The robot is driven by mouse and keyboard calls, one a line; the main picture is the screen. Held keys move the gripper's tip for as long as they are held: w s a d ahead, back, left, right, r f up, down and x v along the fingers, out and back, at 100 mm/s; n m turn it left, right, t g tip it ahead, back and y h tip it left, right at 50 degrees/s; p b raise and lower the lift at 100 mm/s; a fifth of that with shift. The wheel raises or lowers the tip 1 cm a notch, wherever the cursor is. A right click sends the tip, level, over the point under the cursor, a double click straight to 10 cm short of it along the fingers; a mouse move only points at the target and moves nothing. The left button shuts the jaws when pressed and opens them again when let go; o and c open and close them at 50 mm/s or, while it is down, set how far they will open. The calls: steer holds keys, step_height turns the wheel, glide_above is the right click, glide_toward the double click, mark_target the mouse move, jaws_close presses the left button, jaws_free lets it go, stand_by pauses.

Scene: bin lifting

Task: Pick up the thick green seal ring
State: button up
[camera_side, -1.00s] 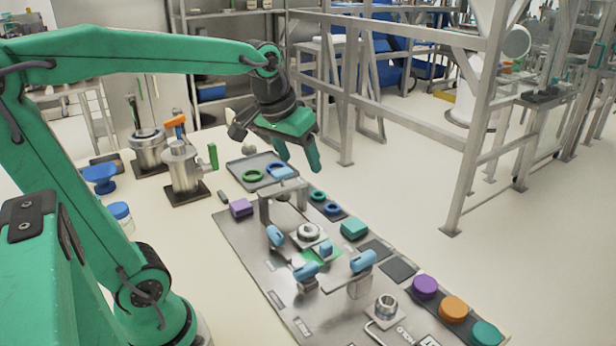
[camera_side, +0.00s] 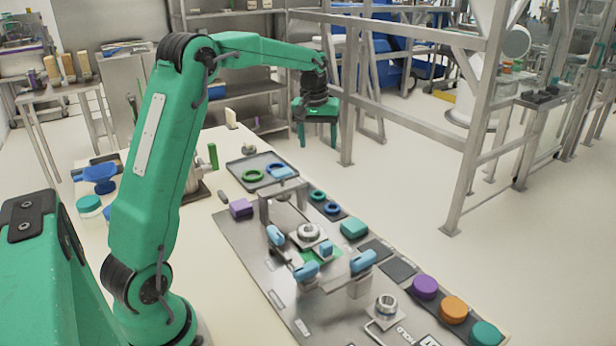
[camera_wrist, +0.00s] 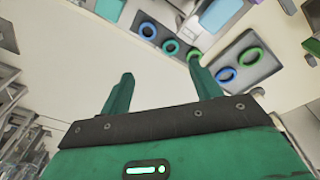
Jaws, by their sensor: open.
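A green ring (camera_side: 253,175) lies in the grey tray (camera_side: 234,168) with a blue ring (camera_side: 280,170) to its right. The same green ring (camera_wrist: 249,56) and blue ring (camera_wrist: 226,74) show at upper right in the wrist view. I cannot tell which green ring is thicker. My gripper (camera_side: 318,144) is open and empty, raised beyond the tray, fingers pointing down. Its fingers (camera_wrist: 160,72) are spread apart.
A metal fixture plate (camera_side: 260,270) with blue clamps and a bracket (camera_side: 284,190) fills the front of the table. A teal block (camera_side: 354,228) and purple, orange and teal discs lie along its right side. A purple block (camera_side: 241,208) sits near the tray. A metal frame (camera_side: 346,110) stands behind.

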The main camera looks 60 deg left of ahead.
steer(key=shift+w+a+f+n+g+h, duration=0.1)
steer(key=shift+w+a+f+n+g, duration=0.35)
steer(key=shift+a+f, duration=1.95)
steer(key=shift+w+a+f+n+h, duration=0.1)
steer(key=shift+w+a+f+n, duration=0.55)
steer(key=shift+a+f, duration=1.75)
steer(key=shift+w+a+f+n+g+h, duration=0.1)
steer(key=shift+w+a+f+n+g, duration=0.45)
steer(key=shift+a+f, duration=1.85)
steer(key=shift+s+d+f+n+t, duration=0.2)
steer(key=shift+d+f+n+t, duration=0.1)
steer(key=shift+d+f, duration=0.4)
steer(key=shift+a+f, duration=0.1)
steer(key=shift+f, duration=2.5)
steer(key=c, duration=1)
steer(key=shift+c, duration=0.3)
